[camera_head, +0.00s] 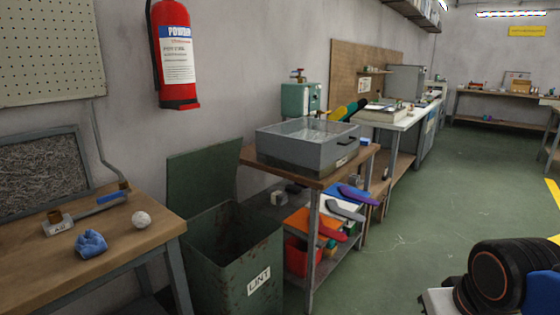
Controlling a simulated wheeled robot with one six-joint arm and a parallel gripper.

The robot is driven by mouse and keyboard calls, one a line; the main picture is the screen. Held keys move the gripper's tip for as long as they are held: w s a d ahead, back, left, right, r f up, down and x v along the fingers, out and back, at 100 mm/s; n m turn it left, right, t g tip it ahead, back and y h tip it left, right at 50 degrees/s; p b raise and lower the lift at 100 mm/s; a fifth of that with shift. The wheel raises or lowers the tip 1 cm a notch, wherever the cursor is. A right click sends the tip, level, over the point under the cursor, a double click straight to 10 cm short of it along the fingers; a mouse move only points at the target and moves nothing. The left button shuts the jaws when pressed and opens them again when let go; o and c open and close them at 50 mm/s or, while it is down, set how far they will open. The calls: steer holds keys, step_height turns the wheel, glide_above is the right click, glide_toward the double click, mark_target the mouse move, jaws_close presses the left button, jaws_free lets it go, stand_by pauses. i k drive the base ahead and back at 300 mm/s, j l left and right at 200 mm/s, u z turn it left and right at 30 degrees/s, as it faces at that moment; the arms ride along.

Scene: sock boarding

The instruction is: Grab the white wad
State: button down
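A small round white wad (141,219) lies on the wooden table (135,243) at the left, close to its right edge. A crumpled blue wad (90,243) lies on the same table, to the left of the white one and nearer the front. My gripper is not in view, so its distance from the white wad and whether it is open cannot be told.
A block with a label (57,225) and a blue-handled tool (110,198) lie behind the wads. An open green bin marked LINT (262,268) stands right of the table. A grey box (300,148) sits on a bench.

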mark_target(141, 219)
steer(key=k+u, duration=0.15)
steer(key=u, duration=1.1)
